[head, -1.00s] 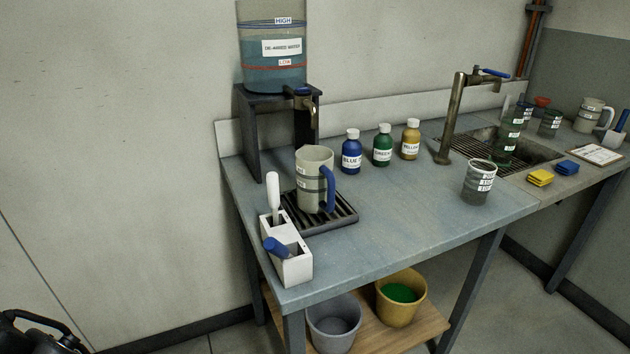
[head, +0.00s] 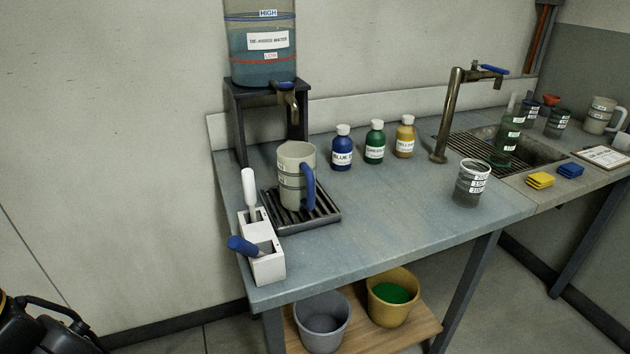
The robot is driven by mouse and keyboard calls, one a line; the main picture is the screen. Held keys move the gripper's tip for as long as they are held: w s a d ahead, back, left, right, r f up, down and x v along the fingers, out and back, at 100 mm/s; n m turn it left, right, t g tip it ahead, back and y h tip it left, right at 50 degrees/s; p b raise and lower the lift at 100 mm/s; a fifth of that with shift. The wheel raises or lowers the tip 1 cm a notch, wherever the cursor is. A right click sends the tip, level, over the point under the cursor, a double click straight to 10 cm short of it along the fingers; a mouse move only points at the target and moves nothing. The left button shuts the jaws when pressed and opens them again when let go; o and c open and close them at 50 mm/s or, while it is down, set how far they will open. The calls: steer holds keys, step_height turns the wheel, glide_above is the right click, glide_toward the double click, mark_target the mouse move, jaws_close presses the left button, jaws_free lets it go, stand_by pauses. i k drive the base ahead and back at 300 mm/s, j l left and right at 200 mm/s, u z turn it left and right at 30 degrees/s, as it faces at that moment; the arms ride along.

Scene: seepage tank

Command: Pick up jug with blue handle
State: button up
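A white holder (head: 266,268) with a white-handled and a blue-handled tool stands in front left of the jug. The water tank (head: 260,58) on its stand is behind. Blue (head: 341,152), green (head: 375,146) and yellow (head: 405,140) bottles stand to the right.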

mark_target(297, 160)
steer(key=i+l+u, duration=0.15)
steer(key=l, duration=1.15)
steer(key=l+u, duration=0.15)
steer(key=l, duration=1.2)
steer(key=i, duration=0.1)
